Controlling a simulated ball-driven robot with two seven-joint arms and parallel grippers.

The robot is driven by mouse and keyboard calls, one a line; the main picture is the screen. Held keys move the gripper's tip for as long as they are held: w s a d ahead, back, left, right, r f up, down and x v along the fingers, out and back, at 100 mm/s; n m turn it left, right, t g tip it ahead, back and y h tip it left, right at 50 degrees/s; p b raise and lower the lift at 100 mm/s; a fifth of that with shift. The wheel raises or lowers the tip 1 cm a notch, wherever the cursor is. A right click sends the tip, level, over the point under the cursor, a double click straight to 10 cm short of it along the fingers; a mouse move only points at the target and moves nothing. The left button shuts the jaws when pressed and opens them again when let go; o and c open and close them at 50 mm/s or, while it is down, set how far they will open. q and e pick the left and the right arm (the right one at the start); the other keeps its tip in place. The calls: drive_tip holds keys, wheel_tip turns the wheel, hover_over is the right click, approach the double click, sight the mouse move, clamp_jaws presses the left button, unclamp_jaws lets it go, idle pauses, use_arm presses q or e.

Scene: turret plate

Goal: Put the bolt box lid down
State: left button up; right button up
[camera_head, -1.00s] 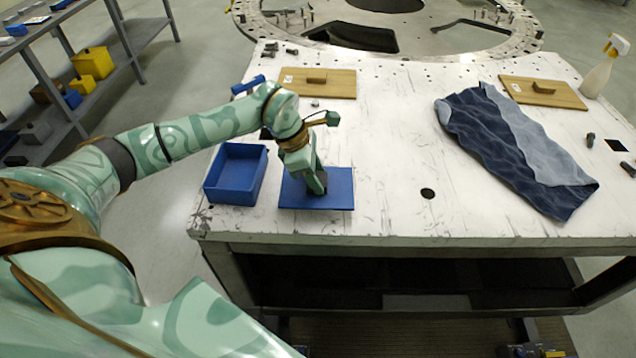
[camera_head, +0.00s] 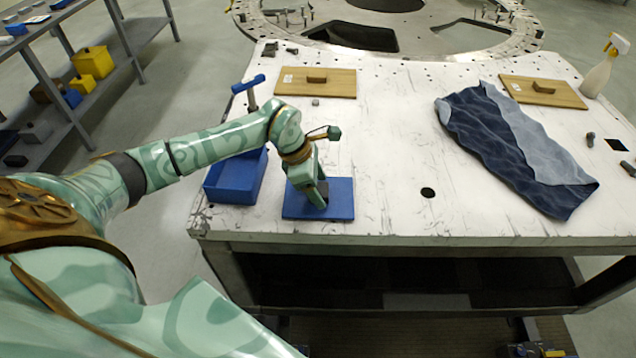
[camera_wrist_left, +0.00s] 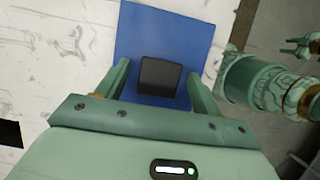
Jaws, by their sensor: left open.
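The bolt box lid (camera_head: 338,208) is a flat blue plate lying on the white table near its front edge, just right of the open blue bolt box (camera_head: 236,178). My left gripper (camera_head: 316,200) is down over the lid. In the left wrist view, the lid (camera_wrist_left: 170,38) has a dark block-like knob (camera_wrist_left: 159,75) standing between the two fingers of my left gripper (camera_wrist_left: 155,85). The fingers are apart, with gaps beside the knob. The arm partly hides the box and the knob in the head view. A green arm end, seemingly my right gripper (camera_wrist_left: 303,46), shows small at the wrist view's edge.
A blue-handled tool (camera_head: 248,84) stands behind the box. Wooden boards (camera_head: 335,84) (camera_head: 570,97) lie at the back. A crumpled blue cloth (camera_head: 505,140) and a spray bottle (camera_head: 598,75) are on the right. The table middle is mostly clear.

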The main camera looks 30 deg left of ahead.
use_arm(q)
drive_tip(key=v, duration=1.2)
